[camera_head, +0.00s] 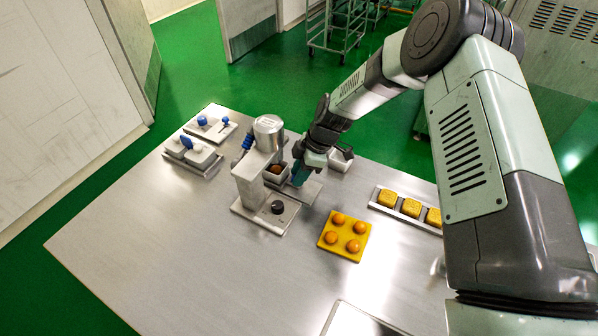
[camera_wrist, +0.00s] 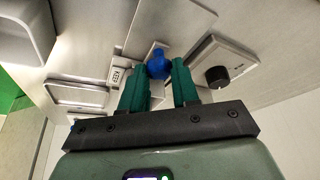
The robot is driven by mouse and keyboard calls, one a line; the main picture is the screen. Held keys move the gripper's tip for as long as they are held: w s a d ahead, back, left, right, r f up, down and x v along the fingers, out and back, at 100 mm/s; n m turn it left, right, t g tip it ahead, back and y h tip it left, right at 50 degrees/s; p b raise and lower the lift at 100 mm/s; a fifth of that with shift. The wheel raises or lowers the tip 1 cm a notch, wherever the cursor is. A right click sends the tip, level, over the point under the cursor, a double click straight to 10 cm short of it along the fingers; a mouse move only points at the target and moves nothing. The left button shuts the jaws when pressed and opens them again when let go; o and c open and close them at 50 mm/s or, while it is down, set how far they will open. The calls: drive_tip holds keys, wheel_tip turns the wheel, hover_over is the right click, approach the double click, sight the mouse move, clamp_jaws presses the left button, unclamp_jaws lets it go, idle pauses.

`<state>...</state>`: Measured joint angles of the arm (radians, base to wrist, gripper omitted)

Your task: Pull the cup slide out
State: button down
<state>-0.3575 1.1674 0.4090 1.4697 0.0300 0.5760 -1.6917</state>
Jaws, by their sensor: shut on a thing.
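The encrusting machine (camera_head: 250,182) stands near the middle of the steel table. A small square cup (camera_head: 273,182) with a brown ball in it sits at its right side. My gripper (camera_head: 300,176) is low beside that cup. In the wrist view its teal fingers (camera_wrist: 159,82) are shut on a round blue knob (camera_wrist: 158,64), which I take to be the cup slide's handle. A flat metal strip (camera_wrist: 150,47) runs behind the knob. The gripper hides the knob in the head view. How far out the slide is, I cannot tell.
A yellow tray (camera_head: 327,250) with several orange balls lies in front of the machine. A metal tray (camera_head: 411,216) of yellow blocks is to the right. An open metal bin (camera_head: 342,164) stands behind my gripper. Blue-knobbed parts (camera_head: 202,121) stand at left. The table's front left is clear.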

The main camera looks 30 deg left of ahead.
drive_tip(key=d, duration=0.9)
drive_tip(key=shift+d, duration=0.35)
drive_tip(key=c, duration=0.8)
unclamp_jaws()
drive_tip(key=v, duration=1.1)
drive_tip(key=shift+a, duration=0.1)
